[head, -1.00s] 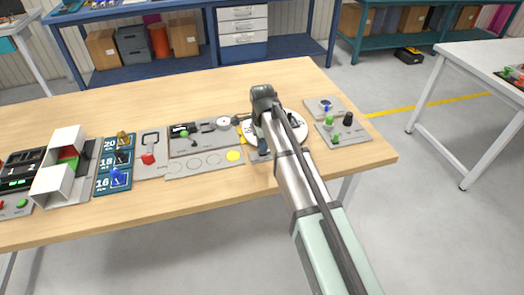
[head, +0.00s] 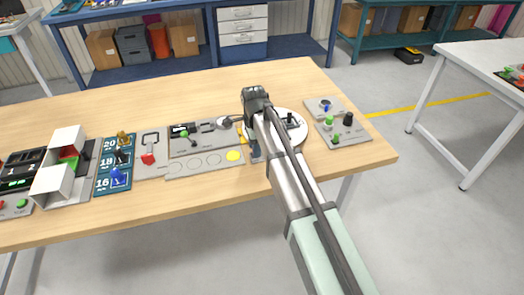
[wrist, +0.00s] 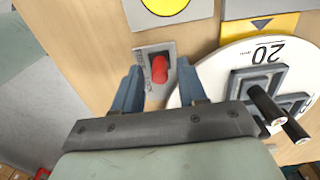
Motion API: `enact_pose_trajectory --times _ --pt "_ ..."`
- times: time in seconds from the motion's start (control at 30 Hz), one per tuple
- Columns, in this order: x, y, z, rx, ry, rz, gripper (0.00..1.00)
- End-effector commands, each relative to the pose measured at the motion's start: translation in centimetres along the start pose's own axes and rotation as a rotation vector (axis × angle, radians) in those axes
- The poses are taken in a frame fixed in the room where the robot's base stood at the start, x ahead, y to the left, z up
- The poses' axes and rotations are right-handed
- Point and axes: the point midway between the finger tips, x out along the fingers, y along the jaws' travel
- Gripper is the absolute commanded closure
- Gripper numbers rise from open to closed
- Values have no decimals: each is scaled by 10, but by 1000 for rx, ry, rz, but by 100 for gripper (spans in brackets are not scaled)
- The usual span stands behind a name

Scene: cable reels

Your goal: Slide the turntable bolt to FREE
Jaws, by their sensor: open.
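The white round turntable (head: 298,137) stands near the right end of the table, partly hidden by my arm in the head view. In the wrist view its disc (wrist: 222,68) shows a printed 20. Beside its edge is a small grey plate (wrist: 143,54) with a red knob (wrist: 159,69), apparently the bolt. My gripper (wrist: 160,72) is open, one blue finger on each side of the red knob in the picture. I cannot tell whether the fingers are level with it or touch it. No FREE marking is readable. In the head view the bolt is hidden.
The disc carries grey blocks with dark upright handles (wrist: 265,105) close right of my gripper. A yellow marker with a dark triangle (wrist: 262,25) lies at the disc's far edge. A panel with green and black knobs (head: 341,131) stands to the right. Bare wood lies in front.

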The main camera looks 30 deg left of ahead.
Motion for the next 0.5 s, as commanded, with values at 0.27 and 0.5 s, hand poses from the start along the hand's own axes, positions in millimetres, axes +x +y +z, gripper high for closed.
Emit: enact_pose_trajectory --times 0.27,0.5 --pt "-12 -1 0 0 0 -2 58" --pt "-46 -1 0 0 0 -2 58"
